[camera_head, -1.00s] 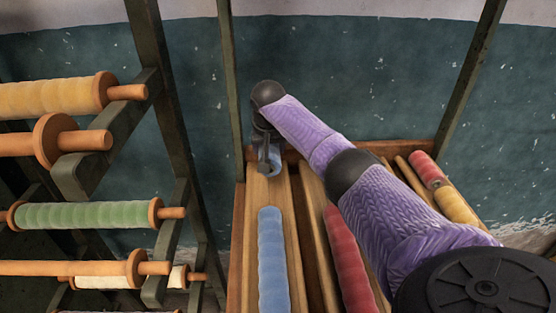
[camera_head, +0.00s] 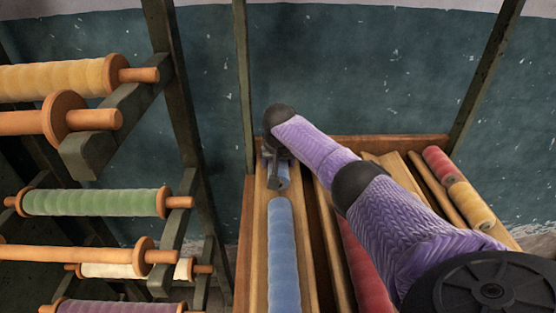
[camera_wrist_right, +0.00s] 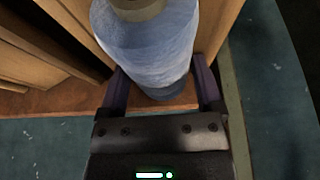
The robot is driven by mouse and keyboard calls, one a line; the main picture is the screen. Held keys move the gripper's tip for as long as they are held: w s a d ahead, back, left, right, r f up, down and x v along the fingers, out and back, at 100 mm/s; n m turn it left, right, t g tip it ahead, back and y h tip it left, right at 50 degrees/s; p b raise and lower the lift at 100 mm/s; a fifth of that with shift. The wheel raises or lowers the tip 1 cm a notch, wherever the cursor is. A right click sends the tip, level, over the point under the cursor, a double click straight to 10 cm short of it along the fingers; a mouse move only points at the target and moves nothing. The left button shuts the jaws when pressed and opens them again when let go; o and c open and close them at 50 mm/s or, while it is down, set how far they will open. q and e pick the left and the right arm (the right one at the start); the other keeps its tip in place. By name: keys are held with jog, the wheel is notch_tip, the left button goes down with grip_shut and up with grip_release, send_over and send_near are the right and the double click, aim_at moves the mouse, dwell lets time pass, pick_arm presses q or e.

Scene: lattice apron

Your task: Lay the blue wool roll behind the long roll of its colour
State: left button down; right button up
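The short blue wool roll (camera_wrist_right: 150,50) fills the top of the right wrist view, with one end of its core showing. The fingers of my right gripper (camera_wrist_right: 163,88) lie close along both its sides, shut on it. In the head view my right gripper (camera_head: 278,172) is low at the back of the leftmost groove and largely hides this roll (camera_head: 284,174). The long blue roll (camera_head: 283,255) lies in that groove, just in front of the gripper, with a small gap between. Whether the short roll touches the groove floor I cannot tell. My left gripper is out of view.
A long red roll (camera_head: 364,270) lies in a groove to the right, partly behind my arm. Short red (camera_head: 437,164) and yellow (camera_head: 469,204) rolls lie end to end farther right. A rack with several rolls, one green (camera_head: 92,202), stands left. Dark posts (camera_head: 244,90) rise behind.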

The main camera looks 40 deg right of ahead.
jog(key=p+v, duration=0.5)
jog(key=v, duration=0.7)
jog(key=shift+r, duration=0.4)
jog(key=shift+w+d, duration=0.1)
